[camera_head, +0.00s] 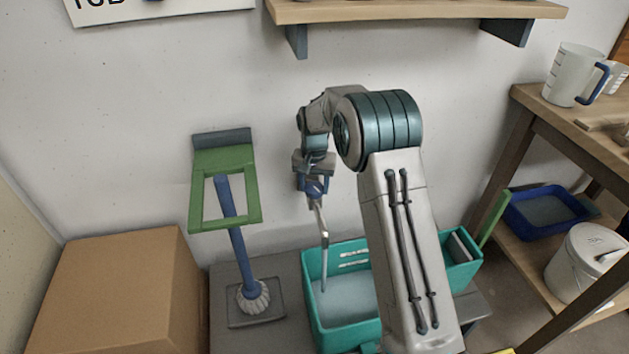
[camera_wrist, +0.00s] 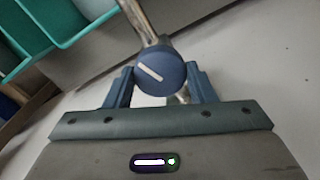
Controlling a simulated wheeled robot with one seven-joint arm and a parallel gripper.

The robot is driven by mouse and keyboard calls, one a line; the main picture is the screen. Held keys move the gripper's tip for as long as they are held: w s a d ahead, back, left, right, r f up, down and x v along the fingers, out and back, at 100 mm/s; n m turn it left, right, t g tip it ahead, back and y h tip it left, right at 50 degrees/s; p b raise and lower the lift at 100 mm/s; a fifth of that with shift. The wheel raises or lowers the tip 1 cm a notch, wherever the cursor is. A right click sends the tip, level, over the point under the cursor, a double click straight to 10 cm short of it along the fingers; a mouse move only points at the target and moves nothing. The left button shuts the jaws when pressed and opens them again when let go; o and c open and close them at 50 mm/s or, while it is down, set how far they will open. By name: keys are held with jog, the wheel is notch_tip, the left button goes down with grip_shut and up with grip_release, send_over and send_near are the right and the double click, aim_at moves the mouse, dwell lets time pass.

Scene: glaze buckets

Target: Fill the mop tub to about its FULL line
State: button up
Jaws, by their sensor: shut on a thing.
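The teal mop tub (camera_head: 306,285) stands low on a grey stand, partly hidden behind my arm. Grey-blue water (camera_head: 345,298) lies inside, below white marks (camera_head: 354,258) on the inner back wall; their lettering is too small to read. A metal spout (camera_head: 318,212) comes down over the tub, and a thin pale line like a stream runs from it to the water. My gripper (camera_head: 314,187) is shut on the blue tap knob above the spout. In the wrist view the round knob (camera_wrist: 160,72), with a slanted white bar, sits between both fingers. The tub's edge (camera_wrist: 62,38) shows upper left.
A cardboard box (camera_head: 115,290) stands far left. At right, a wooden bench holds a measuring jug (camera_head: 573,75); a blue tray (camera_head: 512,217) and white bucket (camera_head: 578,265) stand below.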

aim_at(314, 186)
jog(key=shift+m, duration=0.7)
jog(key=o, duration=1)
jog(key=shift+r, duration=0.1)
notch_tip(314, 186, up, 7)
jog(key=shift+r+p, duration=0.2)
jog(key=shift+p, duration=0.7)
